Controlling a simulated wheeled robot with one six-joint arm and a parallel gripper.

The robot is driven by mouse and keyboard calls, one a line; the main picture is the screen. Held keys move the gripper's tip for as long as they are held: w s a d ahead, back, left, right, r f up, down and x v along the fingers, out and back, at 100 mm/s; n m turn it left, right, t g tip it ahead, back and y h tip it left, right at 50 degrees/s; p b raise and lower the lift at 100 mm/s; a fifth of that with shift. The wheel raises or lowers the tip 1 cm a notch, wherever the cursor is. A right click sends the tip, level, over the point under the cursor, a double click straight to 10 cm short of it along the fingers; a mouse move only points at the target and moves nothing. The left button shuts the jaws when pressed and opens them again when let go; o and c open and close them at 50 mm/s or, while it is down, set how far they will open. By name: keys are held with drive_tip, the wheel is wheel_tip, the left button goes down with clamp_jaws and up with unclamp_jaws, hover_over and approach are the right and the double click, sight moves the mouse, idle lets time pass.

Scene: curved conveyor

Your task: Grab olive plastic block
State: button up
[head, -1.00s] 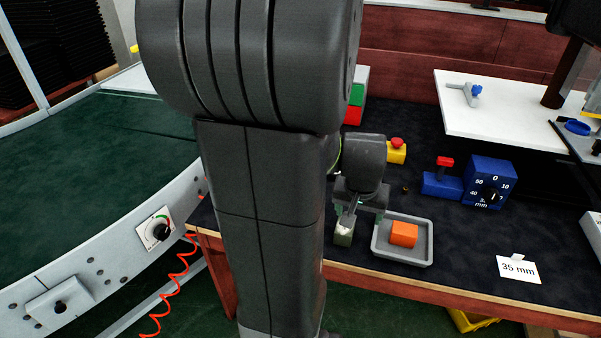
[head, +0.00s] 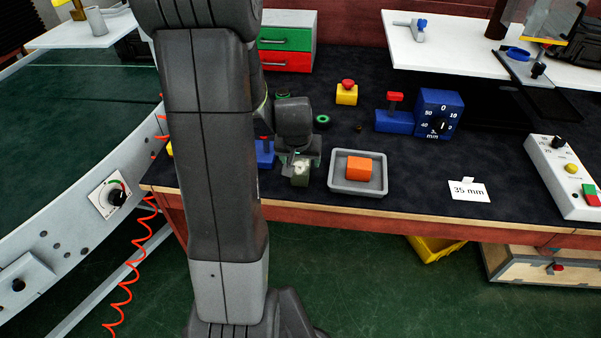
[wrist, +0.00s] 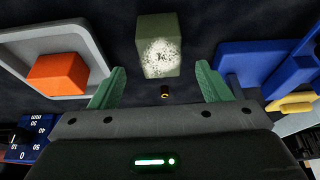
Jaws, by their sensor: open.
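The olive plastic block (wrist: 158,30) stands on the dark table top, with a speckled white patch on the side facing my gripper. In the wrist view it is beyond and roughly between the green fingertips of my gripper (wrist: 160,85), which are spread apart and empty. In the head view the block (head: 301,176) shows only in part, just below my gripper (head: 298,160), at the left of the grey tray. My arm and wrist hide the rest of it.
A grey tray (head: 335,184) holding an orange block (head: 360,170) is close beside the olive block. Blue fixtures (wrist: 255,65) stand on its other side. A small brass piece (wrist: 165,95) lies near the fingers. A "35 mm" card (head: 468,190) lies farther right, with bare table between.

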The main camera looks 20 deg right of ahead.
sight(301, 166)
drive_tip(key=shift+x, duration=2.75)
drive_tip(key=shift+s+a, duration=0.1)
drive_tip(key=c, duration=1.1)
